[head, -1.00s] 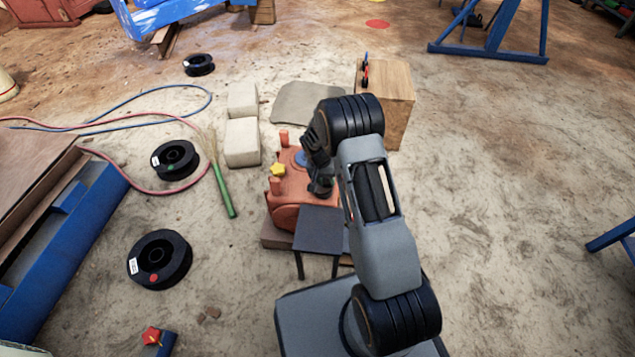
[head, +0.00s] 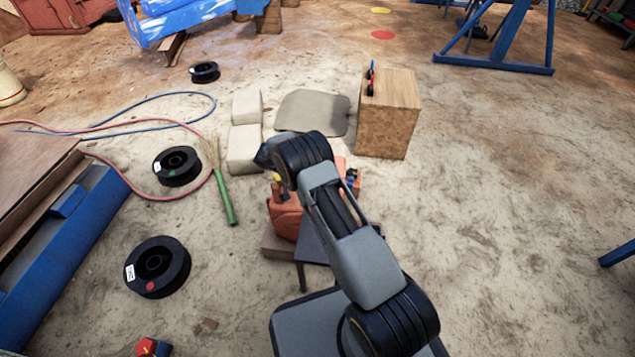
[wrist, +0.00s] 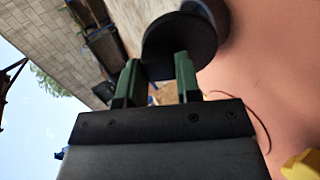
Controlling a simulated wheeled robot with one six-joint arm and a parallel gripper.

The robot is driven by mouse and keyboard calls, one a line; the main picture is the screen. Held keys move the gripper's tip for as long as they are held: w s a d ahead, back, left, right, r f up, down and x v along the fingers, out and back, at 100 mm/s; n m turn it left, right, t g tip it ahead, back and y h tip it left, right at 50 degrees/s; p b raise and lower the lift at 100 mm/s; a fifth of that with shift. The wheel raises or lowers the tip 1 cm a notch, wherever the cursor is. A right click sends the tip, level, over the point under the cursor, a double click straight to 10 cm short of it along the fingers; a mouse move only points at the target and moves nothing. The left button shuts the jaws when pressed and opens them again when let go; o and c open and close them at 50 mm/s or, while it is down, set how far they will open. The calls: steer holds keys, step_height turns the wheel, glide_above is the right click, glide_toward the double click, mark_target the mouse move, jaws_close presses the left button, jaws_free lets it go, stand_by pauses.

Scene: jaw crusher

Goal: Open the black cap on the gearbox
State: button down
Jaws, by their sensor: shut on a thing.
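The orange gearbox (head: 285,216) stands on a block in front of me in the head view, partly hidden by my arm. Its orange casing (wrist: 275,60) fills the right of the wrist view. The black cap (wrist: 180,35) is a round dark piece at the top centre of the wrist view, against the casing. My gripper (wrist: 157,68) has its two green fingers on either side of the cap's lower part and is shut on it. In the head view my arm hides the fingers and the cap. I cannot tell whether the cap is seated or loose.
A yellow part (wrist: 302,165) sits on the casing near my gripper. Two pale blocks (head: 245,148) stand behind the gearbox, and a wooden box (head: 390,125) behind it to the right. A green-handled broom (head: 225,200) lies to the left.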

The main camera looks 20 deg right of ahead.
steer(key=shift+a+f+h, duration=0.1)
steer(key=shift+a+h, duration=0.15)
steer(key=shift+h, duration=0.05)
steer(key=shift+w, duration=0.1)
stand_by(0.3)
steer(key=c, duration=0.8)
jaws_free()
steer(key=p+v, duration=0.1)
steer(key=v, duration=1.1)
steer(key=shift+w, duration=0.15)
